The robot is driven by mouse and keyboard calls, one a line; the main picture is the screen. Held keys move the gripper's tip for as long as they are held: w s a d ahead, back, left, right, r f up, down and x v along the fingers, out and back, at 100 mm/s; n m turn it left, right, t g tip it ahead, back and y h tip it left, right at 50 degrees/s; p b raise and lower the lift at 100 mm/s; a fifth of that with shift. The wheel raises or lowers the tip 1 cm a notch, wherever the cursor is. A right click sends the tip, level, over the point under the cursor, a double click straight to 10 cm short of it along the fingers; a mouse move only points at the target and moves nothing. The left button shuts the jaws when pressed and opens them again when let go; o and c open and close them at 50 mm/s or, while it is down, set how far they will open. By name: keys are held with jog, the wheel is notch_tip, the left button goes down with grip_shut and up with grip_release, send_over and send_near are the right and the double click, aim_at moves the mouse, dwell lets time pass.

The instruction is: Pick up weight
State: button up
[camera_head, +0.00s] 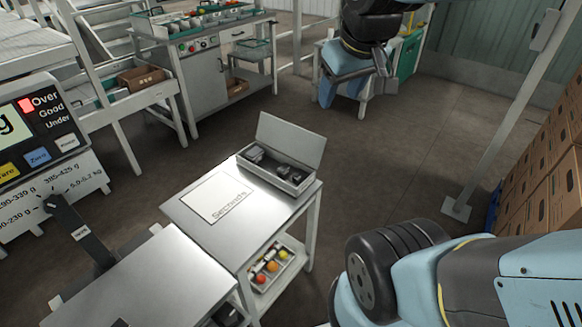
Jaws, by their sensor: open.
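Dark weights (285,172) lie in an open box (300,188) with its lid raised. The box stands at the back of a small steel table (222,242). The weights look black and blocky, and their separate shapes are hard to tell at this size. My gripper (355,92) hangs at the top of the view, right of the box and apart from it. Its light blue fingers are apart, with nothing seen between them.
A tray with coloured fruit (268,266) is on the shelf below. A scale display (40,125) stands at left, stacked cartons (545,190) and a post (497,120) at right. Open floor lies behind the table.

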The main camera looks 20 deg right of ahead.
jog(key=w+f+n+g, duration=0.1)
jog(key=w+f+n, duration=0.3)
jog(key=w+n, duration=0.3)
jog(key=n+g, duration=0.4)
jog(key=n, duration=1.2)
send_over(297, 175)
notch_tip(297, 175, down, 24)
jog(key=f, duration=0.9)
jog(key=shift+w+f, duration=0.15)
jog(key=shift+w, duration=0.15)
jog(key=shift+s+f, duration=0.2)
jog(key=shift+f, duration=2.45)
jog(key=shift+c, duration=0.2)
grip_shut()
